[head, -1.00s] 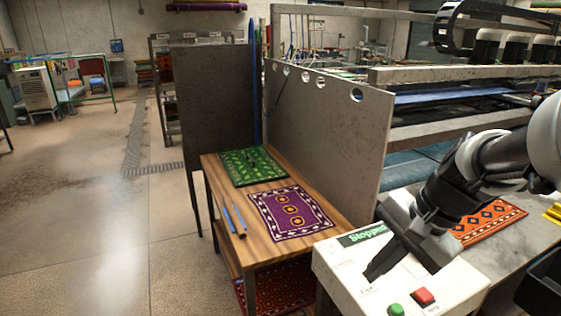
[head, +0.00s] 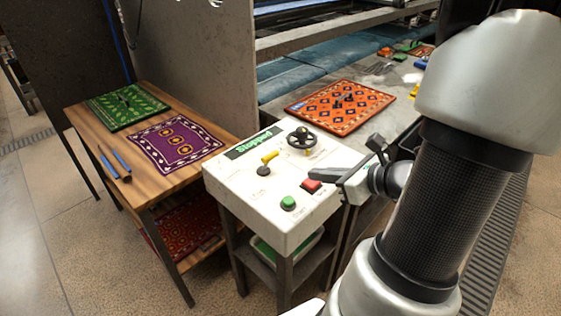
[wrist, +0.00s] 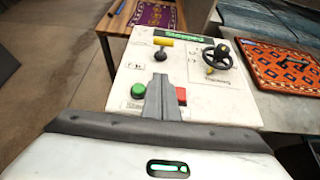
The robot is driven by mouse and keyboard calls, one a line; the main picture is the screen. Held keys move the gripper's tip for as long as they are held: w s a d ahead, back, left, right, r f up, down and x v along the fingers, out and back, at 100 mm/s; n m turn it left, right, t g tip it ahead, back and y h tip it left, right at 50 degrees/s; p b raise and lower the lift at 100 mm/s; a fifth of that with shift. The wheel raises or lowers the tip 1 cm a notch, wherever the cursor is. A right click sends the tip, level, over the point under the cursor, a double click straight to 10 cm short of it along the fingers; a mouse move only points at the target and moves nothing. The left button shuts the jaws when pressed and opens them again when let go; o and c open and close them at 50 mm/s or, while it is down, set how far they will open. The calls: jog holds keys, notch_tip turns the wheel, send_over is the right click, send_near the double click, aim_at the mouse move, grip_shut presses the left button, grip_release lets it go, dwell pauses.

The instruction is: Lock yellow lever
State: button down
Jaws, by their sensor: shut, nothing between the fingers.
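The yellow lever (head: 269,157) sits on the white control box, on a dark round base at the left side of the panel. My gripper (head: 312,173) is shut and empty. It hovers over the right part of the panel, near the red button (head: 311,186) and to the right of the lever, apart from it. In the wrist view my gripper (wrist: 160,78) points at the lever's base and partly covers the red button.
The control box (head: 222,182) also has a green button (head: 288,202), a black handwheel (head: 301,138) and a "Stopped" display (head: 253,143). A wooden table (head: 92,134) with green and purple rugs stands to the left. An orange rug (head: 341,106) lies behind the box.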

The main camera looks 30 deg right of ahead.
aim_at(271, 159)
jog(key=b+x, duration=0.2)
jog(key=x, duration=0.7)
jog(key=shift+w+a+f, duration=0.15)
jog(key=shift+w+a, duration=0.05)
jog(key=w, duration=0.2)
jog(key=w+a, duration=0.1)
jog(key=shift+w+r, duration=0.1)
jog(key=shift+r, duration=0.3)
jog(key=shift+w+a+r, duration=0.15)
jog(key=shift+w, duration=0.3)
jog(key=shift+w+a+r+p, duration=0.15)
jog(key=shift+r+p, duration=0.25)
jog(key=shift+p, duration=0.45)
